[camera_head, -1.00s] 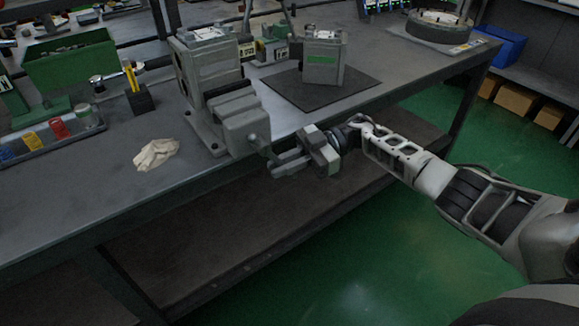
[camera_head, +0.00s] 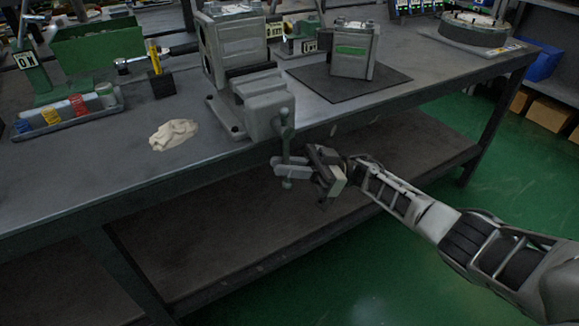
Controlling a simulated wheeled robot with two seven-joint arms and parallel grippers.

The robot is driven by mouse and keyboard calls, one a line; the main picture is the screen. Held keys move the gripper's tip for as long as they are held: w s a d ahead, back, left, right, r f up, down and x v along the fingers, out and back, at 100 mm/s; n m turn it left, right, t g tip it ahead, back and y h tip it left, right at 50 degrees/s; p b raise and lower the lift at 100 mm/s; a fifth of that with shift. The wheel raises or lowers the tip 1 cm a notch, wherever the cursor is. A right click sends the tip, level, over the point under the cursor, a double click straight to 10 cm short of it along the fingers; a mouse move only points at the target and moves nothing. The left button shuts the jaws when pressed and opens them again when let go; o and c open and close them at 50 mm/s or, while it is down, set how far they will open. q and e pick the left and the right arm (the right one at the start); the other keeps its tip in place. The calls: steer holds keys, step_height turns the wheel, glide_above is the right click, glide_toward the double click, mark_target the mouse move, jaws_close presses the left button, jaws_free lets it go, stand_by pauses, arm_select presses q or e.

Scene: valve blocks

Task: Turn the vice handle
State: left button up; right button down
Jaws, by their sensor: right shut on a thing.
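The grey vice (camera_head: 262,100) is fixed at the front edge of the workbench, with a grey block (camera_head: 238,52) in or just behind its jaws. Its greenish handle (camera_head: 287,133) stands nearly upright at the vice's front, its lower end hanging below the bench edge. My right gripper (camera_head: 281,167) comes from the right and is shut on the lower part of the handle. The fingers hide part of the handle there. My left gripper is out of view.
A crumpled pale cloth (camera_head: 173,134) lies left of the vice. A tray of coloured containers (camera_head: 70,114) is farther left. A second block (camera_head: 353,50) stands on a dark mat (camera_head: 385,86) to the right. A dark lower shelf (camera_head: 220,215) runs under the bench.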

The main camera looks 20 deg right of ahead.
stand_by(0.3)
steer(key=c, duration=1.5)
jaws_free()
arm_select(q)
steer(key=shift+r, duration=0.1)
